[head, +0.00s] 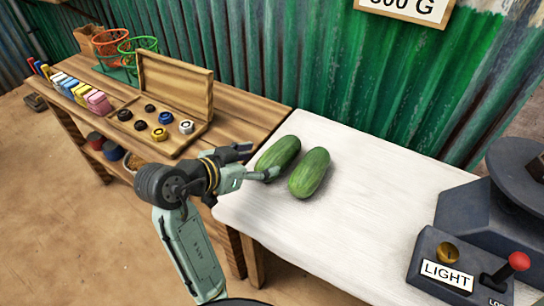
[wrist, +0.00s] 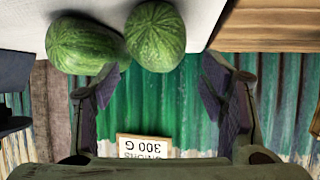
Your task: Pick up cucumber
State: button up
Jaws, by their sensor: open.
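Two dark green, striped cucumbers lie side by side on the white table (head: 345,215). The left cucumber (head: 278,154) is close to my gripper (head: 258,162), and the right cucumber (head: 309,173) is beyond it. My gripper is open and empty, beside the left cucumber at the table's left edge. One finger hides a little of that cucumber's lower end. In the upside-down wrist view, the left cucumber (wrist: 155,36) is at the top middle, just beyond the open fingers (wrist: 161,85), and the right cucumber (wrist: 84,45) is at the upper left.
A wooden table (head: 240,103) at left holds an open box of weights (head: 165,128), colored blocks (head: 85,92) and wire baskets (head: 138,48). A dark device with a "LIGHT" label (head: 447,275) and red-knobbed lever (head: 518,261) stands at right. A green corrugated wall (head: 330,70) is behind.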

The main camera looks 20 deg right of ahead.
aim_at(267, 159)
jog(key=x, duration=0.3)
jog(key=shift+d, duration=0.1)
jog(key=x, duration=0.2)
jog(key=p+x, duration=0.1)
jog(key=x, duration=0.1)
jog(key=shift+w+d+r, duration=0.1)
jog(key=shift+d+r, duration=0.1)
jog(key=shift+w+d+f, duration=0.25)
jog(key=shift+d+f, duration=0.1)
jog(key=shift+d, duration=0.1)
jog(key=shift+c, duration=0.4)
jog(key=c, duration=1.1)
